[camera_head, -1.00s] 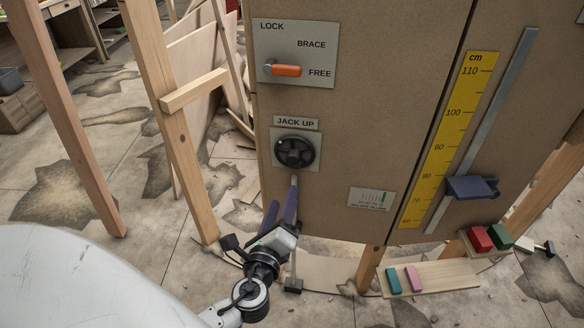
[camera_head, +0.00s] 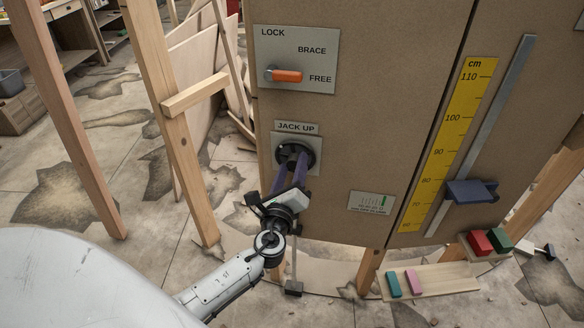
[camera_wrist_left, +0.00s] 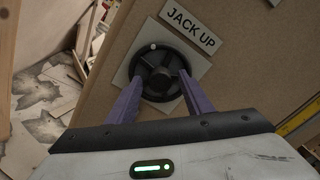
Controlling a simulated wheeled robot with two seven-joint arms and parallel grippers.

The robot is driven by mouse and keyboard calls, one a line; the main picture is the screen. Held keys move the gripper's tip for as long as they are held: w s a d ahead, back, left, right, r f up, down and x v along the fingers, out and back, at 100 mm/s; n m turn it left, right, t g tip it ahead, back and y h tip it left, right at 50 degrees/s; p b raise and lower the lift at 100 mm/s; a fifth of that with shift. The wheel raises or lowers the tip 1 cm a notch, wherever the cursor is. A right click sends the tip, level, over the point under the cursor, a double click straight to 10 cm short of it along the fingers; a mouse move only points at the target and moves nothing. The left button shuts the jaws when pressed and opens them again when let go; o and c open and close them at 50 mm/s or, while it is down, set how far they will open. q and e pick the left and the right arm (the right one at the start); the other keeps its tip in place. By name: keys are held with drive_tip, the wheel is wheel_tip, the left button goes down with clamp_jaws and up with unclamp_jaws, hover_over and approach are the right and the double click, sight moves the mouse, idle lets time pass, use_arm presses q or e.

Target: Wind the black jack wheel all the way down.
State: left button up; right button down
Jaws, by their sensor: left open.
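The black jack wheel (camera_head: 296,152) is mounted on a light plate on the brown panel, under a "JACK UP" label (camera_head: 297,128). My left gripper (camera_head: 293,160) is in front of it with its purple fingers pointing at the wheel and partly covering it. In the left wrist view the wheel (camera_wrist_left: 160,72) shows between the two parted fingertips (camera_wrist_left: 158,88), which reach its lower left and lower right sides. The gripper is open; I cannot tell whether the fingers touch the rim. A small pale knob (camera_wrist_left: 153,46) shows on the wheel's upper rim. My right gripper is not in view.
An orange lock handle (camera_head: 286,76) points toward FREE above the wheel. A yellow cm scale (camera_head: 452,140) with a blue slider (camera_head: 472,191) stands at right. Coloured blocks (camera_head: 403,283) rest on low boards. A wooden post (camera_head: 170,120) stands left of the panel.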

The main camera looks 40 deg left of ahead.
use_arm(q)
drive_tip(key=c, duration=1.1)
drive_tip(key=shift+o, duration=0.2)
drive_tip(key=shift+f, duration=0.1)
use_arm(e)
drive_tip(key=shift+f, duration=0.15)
